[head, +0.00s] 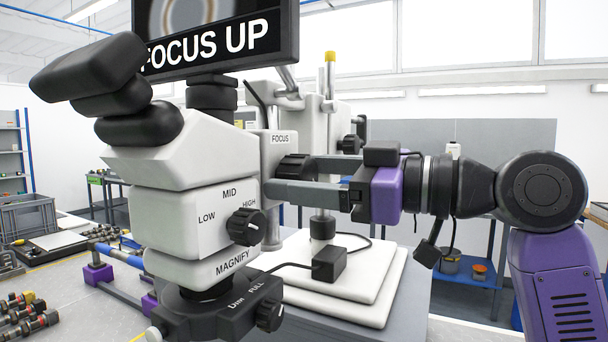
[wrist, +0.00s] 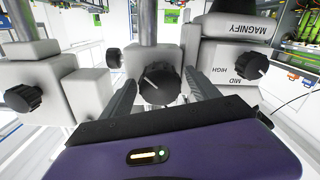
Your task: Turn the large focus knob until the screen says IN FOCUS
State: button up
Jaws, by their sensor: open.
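The microscope's large black focus knob (head: 297,168) sits on the white focus block, right of the FOCUS label, in the head view. In the wrist view the knob (wrist: 159,84) faces me, with a pale mark line on its face. My gripper (head: 275,178) is open, its two grey fingers reaching to either side of the knob. In the wrist view a finger shows left and right of it, with gaps; I cannot tell whether either touches. The screen (head: 215,40) reads FOCUS UP below a blurred ring picture; its top is cut off.
A post with a yellow tip (head: 330,90) rises behind my fingers. A small black box (head: 329,264) lies on the white base.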

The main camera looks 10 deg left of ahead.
jog(key=c, duration=1.4)
jog(key=shift+o, duration=0.2)
jog(key=shift+r+m+p, duration=0.2)
jog(key=shift+m+p, duration=0.85)
jog(key=shift+m, duration=0.05)
jog(key=shift+f+m+p, duration=0.2)
jog(key=shift+m+p, duration=0.2)
jog(key=shift+m, duration=0.5)
jog(key=o, duration=1.4)
jog(key=shift+c, duration=0.2)
jog(key=shift+d, duration=0.15)
jog(key=b+v, duration=0.1)
jog(key=v, duration=0.6)
jog(key=shift+s+d+b, duration=0.15)
jog(key=shift+d+b, duration=0.1)
jog(key=shift+b, duration=0.05)
